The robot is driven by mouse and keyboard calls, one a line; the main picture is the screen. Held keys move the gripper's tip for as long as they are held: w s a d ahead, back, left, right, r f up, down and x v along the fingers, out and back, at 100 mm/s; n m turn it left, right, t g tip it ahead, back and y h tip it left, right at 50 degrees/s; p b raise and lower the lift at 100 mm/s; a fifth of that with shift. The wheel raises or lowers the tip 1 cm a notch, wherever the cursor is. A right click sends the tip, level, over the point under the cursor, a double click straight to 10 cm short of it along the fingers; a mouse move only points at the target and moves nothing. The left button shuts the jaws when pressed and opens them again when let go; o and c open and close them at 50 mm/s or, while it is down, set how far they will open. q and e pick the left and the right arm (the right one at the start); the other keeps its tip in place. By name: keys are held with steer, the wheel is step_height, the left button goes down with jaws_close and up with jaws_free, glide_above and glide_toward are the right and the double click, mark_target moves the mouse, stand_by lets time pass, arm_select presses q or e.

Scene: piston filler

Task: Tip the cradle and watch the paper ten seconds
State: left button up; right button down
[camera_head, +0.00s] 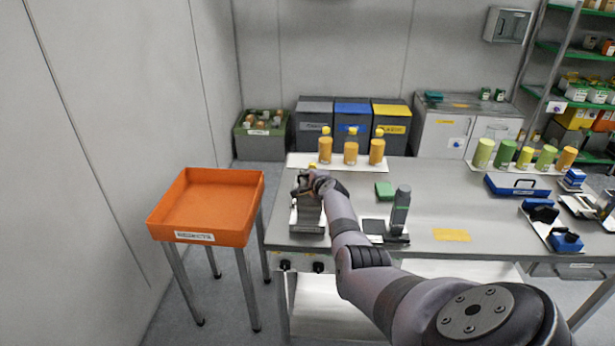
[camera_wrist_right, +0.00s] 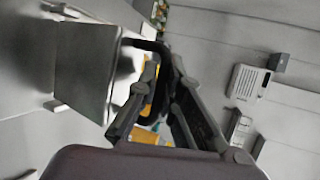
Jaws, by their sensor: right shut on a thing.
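My right gripper (camera_head: 306,186) is at the top of the grey cradle (camera_head: 308,214) on the near left of the steel table. In the right wrist view my gripper's dark fingers (camera_wrist_right: 160,105) are closed in around a dark bar beside the cradle's flat grey side (camera_wrist_right: 85,70). The exact contact is partly hidden by the fingers. A small yellow top (camera_head: 312,167) shows just behind the gripper, and orange-yellow shows between the fingers in the wrist view. Something white, perhaps the paper (camera_head: 307,230), shows under the cradle's front. My left gripper is not in view.
Orange-yellow bottles (camera_head: 351,152) stand on a white tray behind the cradle. A green block (camera_head: 384,190) and an upright grey device (camera_head: 400,208) are to its right. A yellow sheet (camera_head: 451,235) lies further right. An orange bin (camera_head: 205,205) stands left of the table.

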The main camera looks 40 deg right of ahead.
steer(key=c, duration=2)
jaws_free()
steer(key=shift+a, duration=0.1)
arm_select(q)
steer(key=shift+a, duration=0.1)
arm_select(e)
steer(key=shift+v, duration=6.05)
